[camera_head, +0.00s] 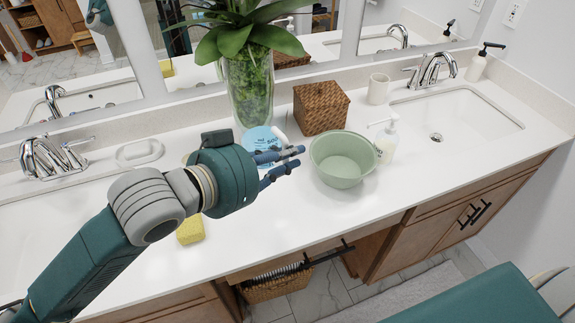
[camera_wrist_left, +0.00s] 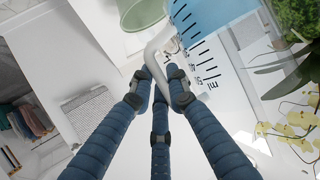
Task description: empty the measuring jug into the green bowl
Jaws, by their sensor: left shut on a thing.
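The measuring jug (camera_head: 258,138) shows in the head view as a light blue and white shape, partly hidden behind my left gripper (camera_head: 287,160). In the left wrist view the jug (camera_wrist_left: 228,70) is white with dark scale marks and a blue area. My left gripper (camera_wrist_left: 160,90) is shut on its white handle (camera_wrist_left: 155,50). The jug's base is hidden, so I cannot tell whether it touches the counter. The green bowl (camera_head: 342,165) stands upright on the counter, just right of my left fingers. The inside I can see looks empty. My right gripper is not in view.
A wicker box (camera_head: 320,108) and a glass vase with a plant (camera_head: 248,90) stand behind. A soap dispenser (camera_head: 388,143) is close to the bowl's right side. A yellow sponge (camera_head: 190,230) lies near the front edge. Sinks are at both sides. The front middle counter is clear.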

